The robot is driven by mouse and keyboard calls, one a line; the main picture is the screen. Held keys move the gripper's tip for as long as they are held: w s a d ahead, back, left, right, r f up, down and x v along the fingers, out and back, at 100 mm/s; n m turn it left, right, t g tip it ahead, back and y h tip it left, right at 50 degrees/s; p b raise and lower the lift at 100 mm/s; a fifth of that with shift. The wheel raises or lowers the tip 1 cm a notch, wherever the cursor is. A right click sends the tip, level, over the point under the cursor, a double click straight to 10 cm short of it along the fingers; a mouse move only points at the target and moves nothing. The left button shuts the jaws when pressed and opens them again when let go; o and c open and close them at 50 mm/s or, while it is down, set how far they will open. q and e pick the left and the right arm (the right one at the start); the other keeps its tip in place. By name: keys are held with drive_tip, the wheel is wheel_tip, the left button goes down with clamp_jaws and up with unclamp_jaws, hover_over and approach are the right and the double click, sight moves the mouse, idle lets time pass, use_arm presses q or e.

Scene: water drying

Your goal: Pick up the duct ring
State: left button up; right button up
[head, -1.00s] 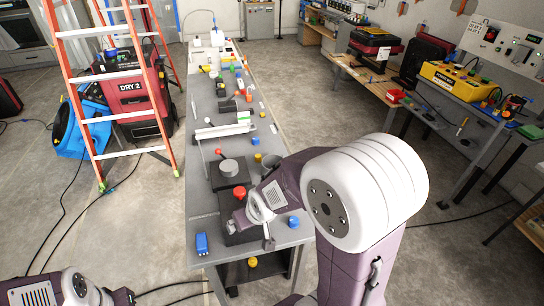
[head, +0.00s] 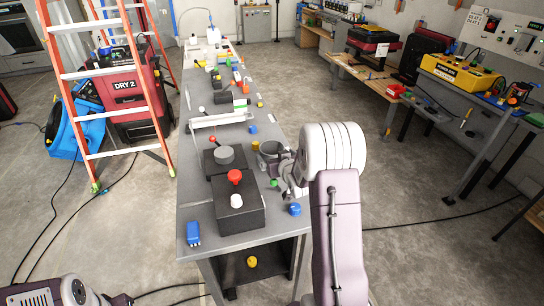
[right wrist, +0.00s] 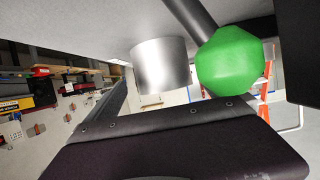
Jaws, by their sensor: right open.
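A grey metal ring (head: 268,150), which I take to be the duct ring, stands on the right side of the long grey bench. My right gripper (head: 290,178) is just in front and to the right of it, partly hidden by my own arm. It is open and holds nothing. In the right wrist view a smooth silver cylinder (right wrist: 162,66) shows near a large green knob (right wrist: 230,62) on a dark rod. I cannot tell if the gripper touches the ring. My left gripper is not in view; only part of my left arm shows at the lower left.
A black box (head: 238,208) with a red knob (head: 235,176) stands left of the gripper. A blue cap (head: 295,209) lies at the bench's right edge and a blue block (head: 193,234) at the front left. An orange ladder (head: 92,100) stands left of the bench.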

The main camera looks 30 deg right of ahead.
sight(269, 150)
drive_tip(key=x, duration=0.5)
drive_tip(key=shift+a+f, duration=0.1)
drive_tip(key=shift+a, duration=0.1)
drive_tip(key=c, duration=1.3)
drive_tip(key=shift+o, duration=0.2)
drive_tip(key=s+d+r+p, duration=0.1)
drive_tip(key=s+d+r, duration=0.2)
drive_tip(key=s+r, duration=0.5)
drive_tip(key=s, duration=0.5)
drive_tip(key=shift+s+p, duration=0.4)
